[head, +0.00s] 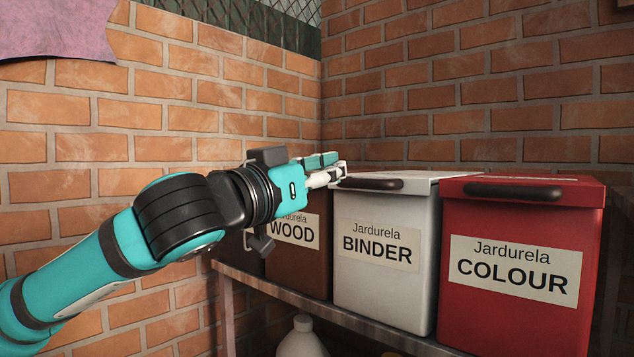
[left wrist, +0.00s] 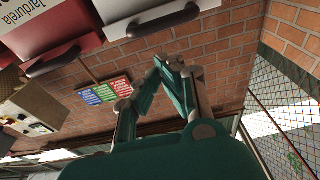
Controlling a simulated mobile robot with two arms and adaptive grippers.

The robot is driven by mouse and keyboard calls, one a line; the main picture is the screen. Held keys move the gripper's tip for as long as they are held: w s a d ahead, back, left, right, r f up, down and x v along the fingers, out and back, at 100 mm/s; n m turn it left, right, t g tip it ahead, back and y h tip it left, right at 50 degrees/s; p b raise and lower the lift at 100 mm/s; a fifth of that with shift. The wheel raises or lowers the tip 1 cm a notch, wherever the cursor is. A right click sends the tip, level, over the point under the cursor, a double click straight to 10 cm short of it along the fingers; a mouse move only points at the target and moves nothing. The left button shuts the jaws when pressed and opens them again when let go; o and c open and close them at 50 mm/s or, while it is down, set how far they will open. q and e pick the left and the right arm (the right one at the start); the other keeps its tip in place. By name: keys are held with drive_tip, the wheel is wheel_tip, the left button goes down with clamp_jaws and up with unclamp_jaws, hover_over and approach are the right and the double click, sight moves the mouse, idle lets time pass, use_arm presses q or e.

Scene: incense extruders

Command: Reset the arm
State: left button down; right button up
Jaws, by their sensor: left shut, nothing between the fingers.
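My left arm comes in from the lower left in the head view, stretched toward the bins. My left gripper (head: 338,172) is shut and empty, in front of the white BINDER bin's upper left edge in the picture. Whether it touches that bin cannot be told. In the left wrist view the fingers of my left gripper (left wrist: 172,68) meet at their tips, with nothing between them and brick wall behind. My right gripper is not in view.
A brown WOOD bin (head: 312,265), a white BINDER bin (head: 385,295) and a red COLOUR bin (head: 510,315) stand on a shelf (head: 290,293) against brick walls. A white bottle (head: 302,340) is below. A coloured sign (left wrist: 103,91) and wire mesh (left wrist: 285,100) show in the wrist view.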

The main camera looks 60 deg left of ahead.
use_arm(q)
drive_tip(key=shift+s+d+f, duration=0.2)
drive_tip(key=shift+s+f, duration=0.15)
drive_tip(key=shift+s, duration=0.25)
drive_tip(key=shift+s+d+f, duration=0.15)
drive_tip(key=shift+s+f, duration=0.2)
drive_tip(key=shift+s, duration=0.25)
